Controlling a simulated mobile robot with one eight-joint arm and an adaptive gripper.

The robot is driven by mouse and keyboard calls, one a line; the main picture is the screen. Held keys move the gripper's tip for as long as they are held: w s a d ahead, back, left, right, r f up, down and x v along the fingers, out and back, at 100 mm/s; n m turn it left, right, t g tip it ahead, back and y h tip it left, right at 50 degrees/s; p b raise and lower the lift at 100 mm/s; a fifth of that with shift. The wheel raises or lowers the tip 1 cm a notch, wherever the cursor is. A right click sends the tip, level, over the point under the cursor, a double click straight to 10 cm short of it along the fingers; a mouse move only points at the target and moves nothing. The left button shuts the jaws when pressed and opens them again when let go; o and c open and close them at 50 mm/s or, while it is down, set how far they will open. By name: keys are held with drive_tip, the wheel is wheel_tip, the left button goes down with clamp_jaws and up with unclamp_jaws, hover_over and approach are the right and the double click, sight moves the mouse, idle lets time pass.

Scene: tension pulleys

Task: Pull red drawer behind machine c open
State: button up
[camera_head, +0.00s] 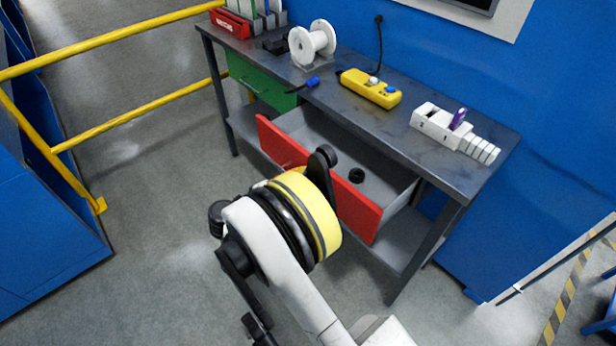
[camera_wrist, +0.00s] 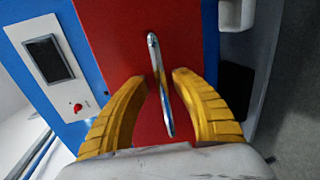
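A red-fronted drawer (camera_head: 358,212) stands pulled out from under the grey workbench in the head view, its grey inside showing. Black round parts (camera_head: 357,175) show in and above it. My arm's yellow-ringed wrist covers part of its front, and my fingers are hidden there. In the wrist view, my gripper (camera_wrist: 160,79) is open, with one yellow finger on each side of a slim silver handle (camera_wrist: 153,46) on a red panel (camera_wrist: 105,35). Gaps show between handle and fingers. I cannot tell whether this panel is the drawer front seen in the head view.
The workbench (camera_head: 345,108) carries a white spool (camera_head: 312,42), a yellow control box (camera_head: 371,88) and a white block set (camera_head: 455,132). A green drawer (camera_head: 262,85) is beside the red one. Yellow railing (camera_head: 110,40) runs at left. Grey floor is clear at left.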

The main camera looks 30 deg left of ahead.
drive_tip(key=v, duration=1.2)
drive_tip(key=shift+f, duration=0.1)
